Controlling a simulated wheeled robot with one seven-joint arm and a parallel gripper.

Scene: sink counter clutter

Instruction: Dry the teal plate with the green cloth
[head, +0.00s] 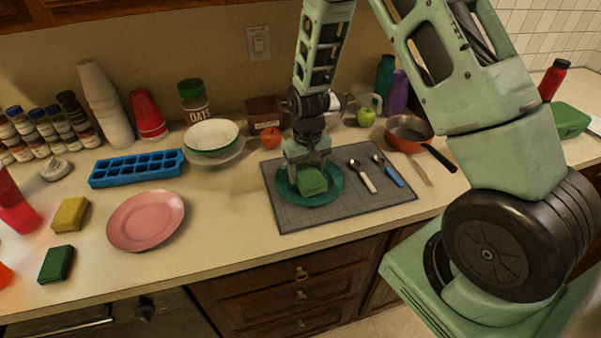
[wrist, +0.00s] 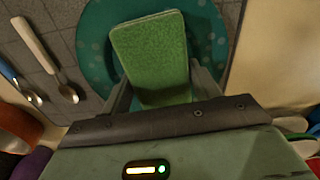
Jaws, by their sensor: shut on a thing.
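The teal plate (head: 291,185) lies on a grey mat on the counter; it also shows in the wrist view (wrist: 96,50). The green cloth (head: 312,181) is a folded, thick block over the plate. In the wrist view the cloth (wrist: 152,55) sits between the two fingers of my gripper (wrist: 155,92). My gripper (head: 307,162) points down over the plate and is shut on the cloth. I cannot tell whether the cloth presses on the plate. The far part of the plate is partly hidden by my gripper.
The grey mat (head: 283,214) also holds two spoons (head: 362,176) right of the plate. A pan (head: 407,132) and green apple (head: 366,117) stand behind right. A red apple (head: 270,138) and stacked bowls (head: 211,135) are behind left. A pink plate (head: 146,220) lies left; counter between is clear.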

